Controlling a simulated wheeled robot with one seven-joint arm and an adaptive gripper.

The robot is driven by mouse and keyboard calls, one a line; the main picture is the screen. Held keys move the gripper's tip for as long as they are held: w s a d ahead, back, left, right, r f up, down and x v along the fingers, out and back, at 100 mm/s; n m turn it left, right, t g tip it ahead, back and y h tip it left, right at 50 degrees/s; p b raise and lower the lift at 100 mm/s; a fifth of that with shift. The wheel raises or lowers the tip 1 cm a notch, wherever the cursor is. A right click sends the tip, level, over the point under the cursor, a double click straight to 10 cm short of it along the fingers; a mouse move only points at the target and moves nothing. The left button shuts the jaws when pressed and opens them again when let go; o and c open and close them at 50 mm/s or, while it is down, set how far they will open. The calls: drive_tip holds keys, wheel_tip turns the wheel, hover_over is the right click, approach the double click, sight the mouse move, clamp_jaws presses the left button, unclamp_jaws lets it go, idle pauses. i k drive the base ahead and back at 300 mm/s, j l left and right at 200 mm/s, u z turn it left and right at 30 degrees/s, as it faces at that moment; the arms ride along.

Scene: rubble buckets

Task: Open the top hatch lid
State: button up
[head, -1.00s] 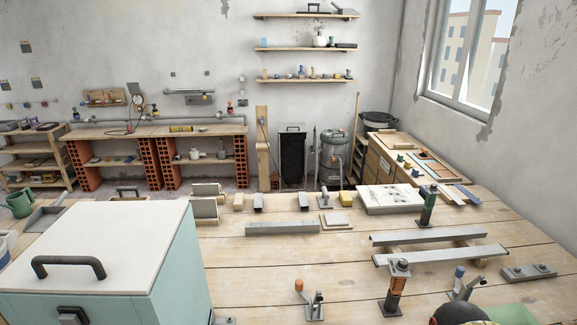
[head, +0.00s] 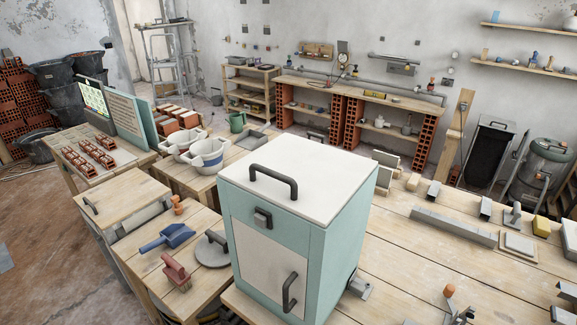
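A pale green box cabinet (head: 308,240) stands on the wooden workbench, near the middle of the head view. Its white top lid (head: 320,175) lies flat and closed, with a dark arched handle (head: 273,181) near its front left edge. A dark latch block (head: 263,217) sits on the front just under the lid. A white front door panel (head: 265,262) with a dark upright handle (head: 290,292) is below it. My gripper is not in view.
The workbench (head: 440,275) carries metal bars and clamps to the right of the cabinet. To the left, a lower table holds a blue scoop (head: 167,237), a red-handled tool (head: 176,271) and a grey disc (head: 211,250). White buckets (head: 207,155) stand behind. Brown floor (head: 50,240) is open at left.

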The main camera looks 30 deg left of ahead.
sight(311, 179)
drive_tip(key=k+u, duration=0.1)
drive_tip(key=u, duration=1.35)
